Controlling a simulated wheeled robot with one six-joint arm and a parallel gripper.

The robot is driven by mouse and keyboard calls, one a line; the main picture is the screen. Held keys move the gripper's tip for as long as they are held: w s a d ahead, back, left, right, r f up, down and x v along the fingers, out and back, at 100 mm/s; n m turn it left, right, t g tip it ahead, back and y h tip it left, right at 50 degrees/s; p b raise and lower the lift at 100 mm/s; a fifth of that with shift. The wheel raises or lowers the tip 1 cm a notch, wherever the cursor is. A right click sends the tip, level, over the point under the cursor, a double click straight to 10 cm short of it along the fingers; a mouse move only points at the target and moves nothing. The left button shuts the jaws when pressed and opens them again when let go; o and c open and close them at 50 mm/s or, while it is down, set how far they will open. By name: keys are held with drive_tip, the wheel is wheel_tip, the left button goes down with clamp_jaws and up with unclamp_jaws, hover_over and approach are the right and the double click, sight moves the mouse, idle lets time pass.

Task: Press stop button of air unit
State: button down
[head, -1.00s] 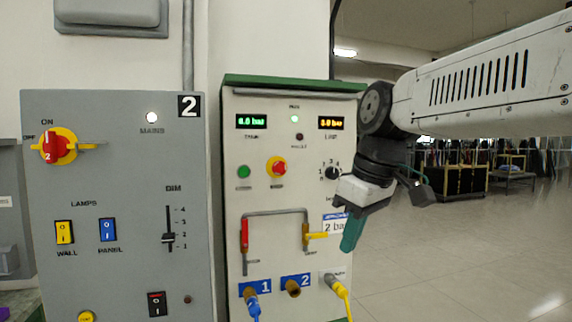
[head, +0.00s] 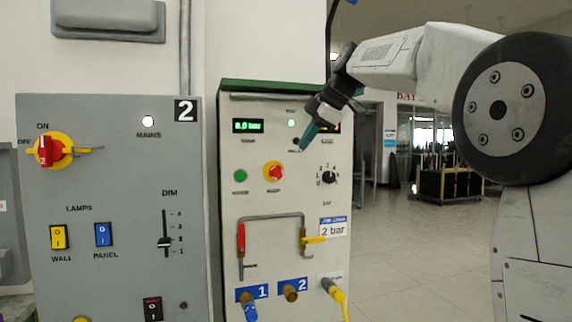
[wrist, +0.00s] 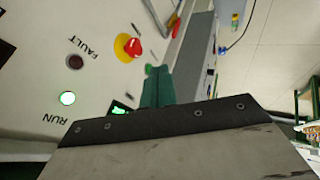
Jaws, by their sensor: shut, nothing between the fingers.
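The air unit (head: 230,205) is a pale cabinet with a green top, right of the grey panel. Its red stop button (head: 274,171) on a yellow collar sits right of a green button (head: 240,175). In the wrist view the red button (wrist: 132,47) shows beyond the fingers, apart from them. My gripper (head: 304,141) is shut and empty, its teal fingers pointing down-left in front of the upper right of the cabinet, above and right of the stop button. The shut fingers (wrist: 157,88) also show in the wrist view. The gripper partly hides the right display.
A grey panel (head: 120,190) marked 2, with its own red rotary switch (head: 48,151), stands left. A pipe handle (head: 270,216) and hoses (head: 336,292) are lower on the air unit. A lit RUN lamp (wrist: 67,98) is near the fingers. Open floor (head: 410,255) lies right.

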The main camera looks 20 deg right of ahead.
sight(276, 172)
drive_tip(key=w+a+f, duration=0.3)
drive_tip(key=w+f, duration=0.5)
drive_tip(key=shift+w+a, duration=0.3)
drive_tip(key=shift+a, duration=0.05)
